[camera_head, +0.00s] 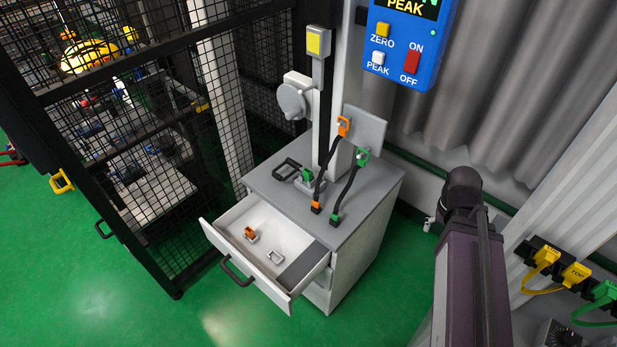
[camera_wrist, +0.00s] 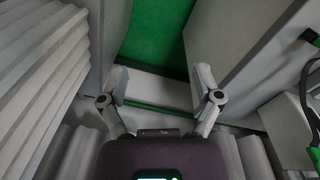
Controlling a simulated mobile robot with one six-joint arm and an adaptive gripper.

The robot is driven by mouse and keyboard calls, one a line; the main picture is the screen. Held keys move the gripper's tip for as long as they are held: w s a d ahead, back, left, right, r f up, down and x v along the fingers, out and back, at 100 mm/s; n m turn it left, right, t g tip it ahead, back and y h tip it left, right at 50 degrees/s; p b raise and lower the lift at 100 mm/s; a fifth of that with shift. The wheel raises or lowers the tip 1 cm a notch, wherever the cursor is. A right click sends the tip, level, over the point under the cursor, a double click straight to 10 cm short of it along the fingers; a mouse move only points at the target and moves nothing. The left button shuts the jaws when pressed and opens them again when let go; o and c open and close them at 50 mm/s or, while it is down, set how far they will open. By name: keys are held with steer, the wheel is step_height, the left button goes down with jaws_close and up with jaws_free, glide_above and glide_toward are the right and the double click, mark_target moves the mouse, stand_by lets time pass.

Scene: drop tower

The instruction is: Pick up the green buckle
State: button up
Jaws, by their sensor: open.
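A green buckle (camera_head: 362,157) tops a black strap that leans from the grey cabinet top against a grey plate. A green end piece (camera_head: 335,219) sits at the strap's lower end. Another small green piece (camera_head: 307,174) is by a black frame on the cabinet top. In the wrist view my gripper (camera_wrist: 160,78) is open, with nothing between its two fingers. A green piece (camera_wrist: 315,157) shows at that view's right edge; I cannot tell which one it is. In the head view my arm is right of the cabinet, apart from the buckle.
An orange buckle (camera_head: 344,126) tops a neighbouring strap. The cabinet's drawer (camera_head: 238,215) is open, holding an orange buckle (camera_head: 250,234) and a grey buckle (camera_head: 275,257). A post, mesh cage (camera_head: 240,80) and curtain (camera_head: 500,90) surround the cabinet. Green floor is clear in front.

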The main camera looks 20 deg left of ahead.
steer(key=w+a+f+m+t+h+b, duration=0.1)
steer(key=w+a+f+h+b, duration=0.15)
steer(key=a, duration=0.25)
steer(key=w+a+f+m+t+h+b, duration=0.1)
steer(key=w+a+b, duration=0.1)
steer(key=w+a, duration=0.3)
steer(key=a+t+b, duration=0.2)
steer(key=a, duration=0.6)
steer(key=a+m+t+h+b, duration=0.1)
steer(key=a+t+b, duration=0.1)
steer(key=a, duration=0.7)
steer(key=a+t+h+b, duration=0.1)
steer(key=a+t+b, duration=0.2)
steer(key=a, duration=0.5)
steer(key=shift+w+a+f+m, duration=0.25)
steer(key=shift+w+a+m, duration=0.05)
steer(key=shift+w+a, duration=0.1)
steer(key=s+a+r+t+b, duration=0.1)
steer(key=s+a+t+b, duration=0.1)
steer(key=a, duration=0.9)
steer(key=shift+s+a+r+m+t+y, duration=0.15)
steer(key=shift+s+a+m+t+y, duration=0.25)
steer(key=shift+s+t, duration=0.4)
steer(key=shift+w, duration=0.1)
steer(key=b, duration=0.3)
glide_toward(308, 170)
steer(key=x, duration=0.3)
steer(key=shift+w+d+b, duration=0.25)
steer(key=shift+w+b, duration=0.1)
steer(key=shift+w, duration=0.15)
